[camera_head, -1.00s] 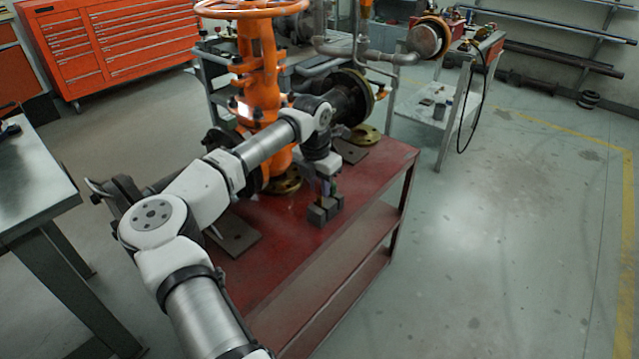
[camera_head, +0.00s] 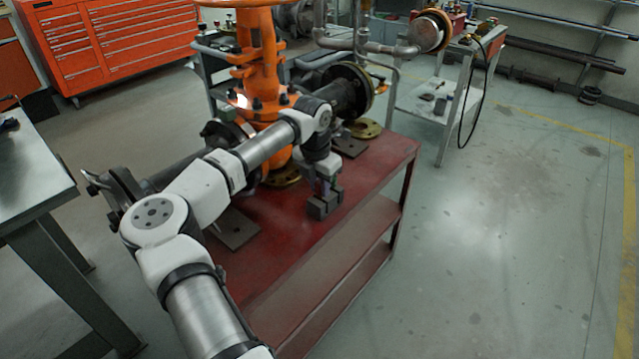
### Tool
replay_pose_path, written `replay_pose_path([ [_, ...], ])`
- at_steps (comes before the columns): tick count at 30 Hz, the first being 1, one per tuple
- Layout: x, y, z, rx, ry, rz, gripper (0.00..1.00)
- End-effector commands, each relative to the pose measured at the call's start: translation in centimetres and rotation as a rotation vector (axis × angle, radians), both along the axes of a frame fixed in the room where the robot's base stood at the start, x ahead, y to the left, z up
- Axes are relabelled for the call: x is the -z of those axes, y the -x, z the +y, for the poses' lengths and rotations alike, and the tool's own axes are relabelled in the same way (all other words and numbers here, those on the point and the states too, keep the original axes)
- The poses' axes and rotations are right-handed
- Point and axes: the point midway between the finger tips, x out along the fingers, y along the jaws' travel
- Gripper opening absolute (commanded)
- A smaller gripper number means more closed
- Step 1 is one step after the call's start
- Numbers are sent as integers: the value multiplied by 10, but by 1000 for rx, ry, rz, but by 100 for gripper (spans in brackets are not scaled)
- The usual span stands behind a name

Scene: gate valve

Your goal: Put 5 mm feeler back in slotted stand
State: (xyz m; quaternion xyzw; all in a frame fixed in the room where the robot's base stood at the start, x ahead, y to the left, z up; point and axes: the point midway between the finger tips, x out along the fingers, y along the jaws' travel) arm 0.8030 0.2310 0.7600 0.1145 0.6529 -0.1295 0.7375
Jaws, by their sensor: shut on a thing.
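The slotted stand (camera_head: 319,209) is a small dark grey block on the red bench, near its right front edge. My gripper (camera_head: 326,188) points down directly over the stand, its fingers at or just above the stand's top. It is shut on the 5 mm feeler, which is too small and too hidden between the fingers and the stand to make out. I cannot tell whether the feeler is in a slot.
The red bench (camera_head: 290,255) carries an orange gate valve (camera_head: 262,75) behind my arm, with dark flanges and pipe beside it. A flat grey plate (camera_head: 233,228) lies left of the stand. The bench top in front of the stand is clear.

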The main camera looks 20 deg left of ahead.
Motion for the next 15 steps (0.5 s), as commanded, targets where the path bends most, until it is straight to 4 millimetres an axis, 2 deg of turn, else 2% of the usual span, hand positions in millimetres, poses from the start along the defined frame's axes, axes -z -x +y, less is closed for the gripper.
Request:
replay_pose_path([
  [8,8,0,0,0,0,0,0],
  [9,7,0,0,0,0,0,27],
  [14,7,0,0,0,0,0,48],
  [15,7,0,0,0,0,0,48],
])
